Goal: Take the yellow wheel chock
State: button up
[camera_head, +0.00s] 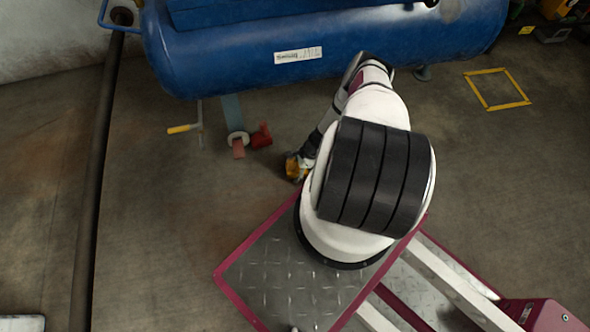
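The yellow wheel chock (292,168) is on the floor or just above it, in front of the blue tank, left of my arm. It looks orange-yellow and only a small part of it shows. My gripper (301,161) is right at the chock, reaching down to it from the upper right. My white arm hides much of the gripper and the chock's right side. I cannot tell whether the fingers are open or shut, or whether they touch the chock.
A blue tank (330,45) spans the back. A dark pipe (95,190) runs down the left. A yellow floor square (496,89) is at right. The floor between is mostly clear.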

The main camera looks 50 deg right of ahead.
jog(key=c, duration=1.6)
jog(key=shift+r, duration=0.1)
